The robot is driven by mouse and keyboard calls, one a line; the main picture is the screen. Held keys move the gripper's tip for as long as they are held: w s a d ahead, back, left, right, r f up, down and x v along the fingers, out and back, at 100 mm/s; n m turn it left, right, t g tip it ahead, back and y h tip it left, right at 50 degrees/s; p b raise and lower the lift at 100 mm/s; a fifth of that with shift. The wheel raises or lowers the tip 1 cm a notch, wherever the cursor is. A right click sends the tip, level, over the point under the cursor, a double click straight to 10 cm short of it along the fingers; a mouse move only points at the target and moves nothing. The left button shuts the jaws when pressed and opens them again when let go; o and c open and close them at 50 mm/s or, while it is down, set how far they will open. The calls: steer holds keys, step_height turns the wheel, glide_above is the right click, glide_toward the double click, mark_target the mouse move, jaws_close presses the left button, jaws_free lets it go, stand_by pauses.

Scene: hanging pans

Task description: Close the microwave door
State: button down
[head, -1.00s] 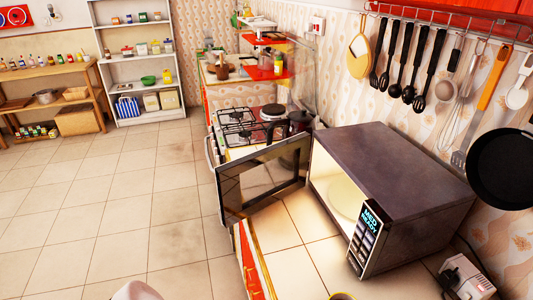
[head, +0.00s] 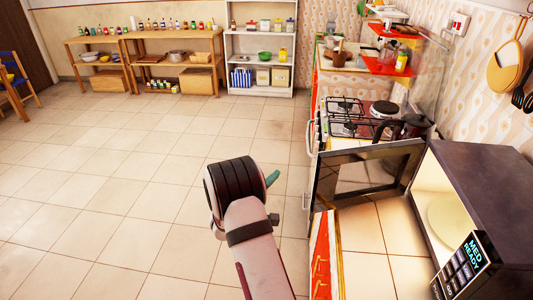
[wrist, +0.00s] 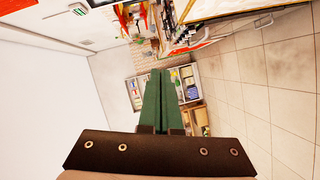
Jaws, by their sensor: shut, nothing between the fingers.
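The microwave (head: 485,185) stands on the counter at the right edge of the head view, cut off by the frame. Its dark-framed glass door (head: 365,178) stands wide open, swung out to the left over the counter, and the lit inside with a round plate (head: 450,222) shows. My gripper (head: 272,178) is left of the door, over the floor, apart from it; one greenish fingertip shows there. In the wrist view the two green fingers (wrist: 160,75) lie together, shut and empty. I cannot tell for sure whether the door shows in the wrist view.
A stove (head: 360,118) with a dark pot (head: 415,126) is behind the door. The red-trimmed counter edge (head: 322,255) runs below it. Tiled floor (head: 110,190) to the left is clear. Shelves (head: 260,45) stand far back.

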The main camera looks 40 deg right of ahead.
steer(key=s+d+f+n+g+h, duration=0.1)
steer(key=s+d, duration=0.3)
steer(key=d, duration=0.6)
steer(key=shift+s+d+f+n+g+h, duration=0.15)
steer(key=shift+n+g+h, duration=0.15)
steer(key=shift+h, duration=0.4)
